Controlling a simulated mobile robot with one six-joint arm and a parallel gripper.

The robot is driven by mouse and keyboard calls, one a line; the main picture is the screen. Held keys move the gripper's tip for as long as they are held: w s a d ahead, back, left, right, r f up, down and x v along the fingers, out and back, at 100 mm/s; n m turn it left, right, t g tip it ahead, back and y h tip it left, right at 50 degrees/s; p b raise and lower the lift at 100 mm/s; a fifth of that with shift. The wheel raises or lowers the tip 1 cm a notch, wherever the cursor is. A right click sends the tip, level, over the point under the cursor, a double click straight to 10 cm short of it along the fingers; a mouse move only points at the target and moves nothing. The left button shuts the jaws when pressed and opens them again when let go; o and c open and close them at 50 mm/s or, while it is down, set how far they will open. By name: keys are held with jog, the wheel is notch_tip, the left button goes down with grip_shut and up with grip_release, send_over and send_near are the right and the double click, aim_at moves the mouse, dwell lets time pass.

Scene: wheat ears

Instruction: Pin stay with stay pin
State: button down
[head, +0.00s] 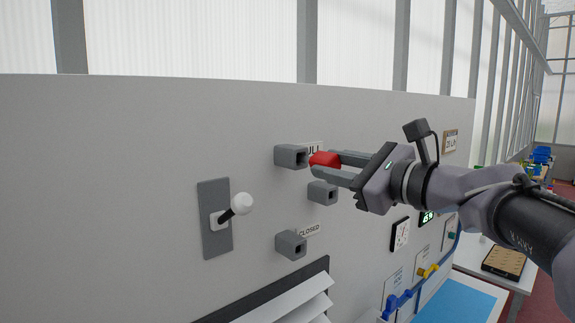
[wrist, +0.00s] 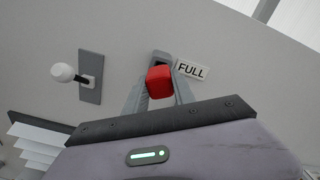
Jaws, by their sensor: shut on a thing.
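My gripper (head: 327,165) is shut on a red block-shaped piece (head: 324,159), apparently the head of the stay pin. The red piece also shows between the fingers in the wrist view (wrist: 160,82). It is right at the open front of the upper grey socket (head: 290,156), beside the "FULL" label (wrist: 192,70). No pin shaft shows, and I cannot tell whether any of it is inside the socket. A lever with a white knob (head: 242,204) stands out from a grey plate (head: 215,238) to the left. I cannot tell which part is the stay.
A middle socket (head: 322,193) sits just below my fingers, and a lower socket (head: 290,244) is beside a "CLOSED" label (head: 309,230). White louvre slats (head: 290,303) are below. Yellow and blue valve fittings (head: 428,271) are at lower right.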

aim_at(318, 162)
jog(key=shift+x, duration=1.95)
jog(key=c, duration=1)
grip_release()
jog(key=shift+o, duration=0.2)
jog(key=b+v, duration=0.3)
jog(key=v, duration=1.4)
jog(key=s+a+f+n+g+h+b, duration=0.15)
jog(key=a+f+b, duration=0.3)
jog(key=f, duration=0.65)
jog(key=s+a+f+n+g+h+b, duration=0.1)
jog(key=s+a+f+n+g+b, duration=0.15)
jog(key=f+b, duration=0.65)
jog(key=s+a+f+n+g+h+b, duration=0.1)
jog(key=s+a+f+n+g+b, duration=0.2)
jog(key=f, duration=1.1)
jog(key=s+f+n+g+h+b, duration=0.1)
jog(key=s+f+n+b, duration=0.3)
jog(key=f, duration=1.1)
jog(key=s+f+n+h+b, duration=0.4)
jog(key=f+n+b, duration=0.3)
jog(key=f, duration=0.9)
jog(key=shift+s+n+g+b, duration=0.35)
jog(key=shift+s+b, duration=0.4)
jog(key=shift+b, duration=0.45)
